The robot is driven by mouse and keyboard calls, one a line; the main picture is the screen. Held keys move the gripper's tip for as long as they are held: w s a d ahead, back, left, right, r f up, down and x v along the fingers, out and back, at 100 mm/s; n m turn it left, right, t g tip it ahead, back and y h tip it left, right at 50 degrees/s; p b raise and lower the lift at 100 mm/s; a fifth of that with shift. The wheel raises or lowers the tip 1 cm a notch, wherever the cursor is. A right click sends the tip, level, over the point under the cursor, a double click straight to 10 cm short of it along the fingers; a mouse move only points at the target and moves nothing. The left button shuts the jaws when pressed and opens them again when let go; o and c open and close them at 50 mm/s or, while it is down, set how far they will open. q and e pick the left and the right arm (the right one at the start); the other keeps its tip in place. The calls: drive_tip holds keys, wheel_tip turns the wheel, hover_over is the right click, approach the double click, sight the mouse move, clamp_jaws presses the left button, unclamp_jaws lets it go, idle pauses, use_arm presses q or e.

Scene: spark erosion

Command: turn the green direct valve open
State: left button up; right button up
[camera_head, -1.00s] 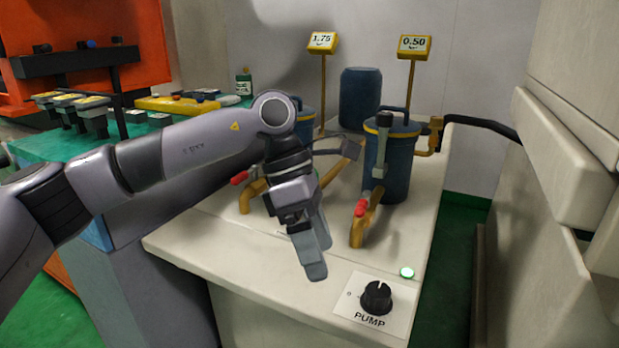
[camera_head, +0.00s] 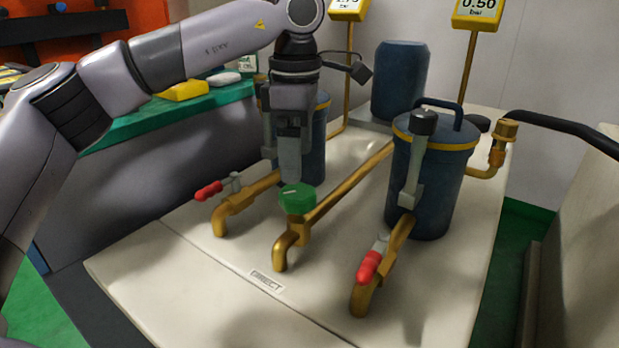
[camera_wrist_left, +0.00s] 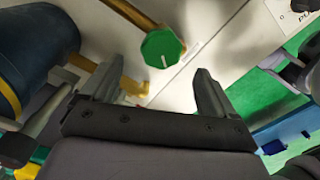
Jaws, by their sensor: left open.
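The green direct valve (camera_head: 297,198) is a faceted knob on a brass pipe in the middle of the bench, behind the DIRECT label (camera_head: 267,281). In the left wrist view the green knob (camera_wrist_left: 162,47) shows a short white line on its top. My left gripper (camera_head: 290,178) points down just above the knob and partly overlaps it in the head view. In the left wrist view its two fingers (camera_wrist_left: 155,82) are spread apart with nothing between them. The knob lies beyond the fingertips, and no contact is visible. My right gripper is not in view.
Red-handled valves stand on the left (camera_head: 208,191) and the right (camera_head: 369,266) of the green knob. Blue filter canisters, one at the right (camera_head: 430,175), rise behind. Yellow gauges (camera_head: 478,12) stand on posts. The bench front (camera_head: 200,290) is clear.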

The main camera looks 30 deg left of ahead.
sight(297, 191)
use_arm(q)
wheel_tip(297, 191, down, 6)
drive_tip(key=shift+s+b, duration=0.15)
drive_tip(key=shift+b, duration=0.8)
drive_tip(key=shift+f, duration=0.5)
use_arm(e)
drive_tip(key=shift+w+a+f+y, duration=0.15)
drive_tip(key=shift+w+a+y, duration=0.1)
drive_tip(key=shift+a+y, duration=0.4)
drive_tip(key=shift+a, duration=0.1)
use_arm(q)
drive_tip(key=c, duration=1.1)
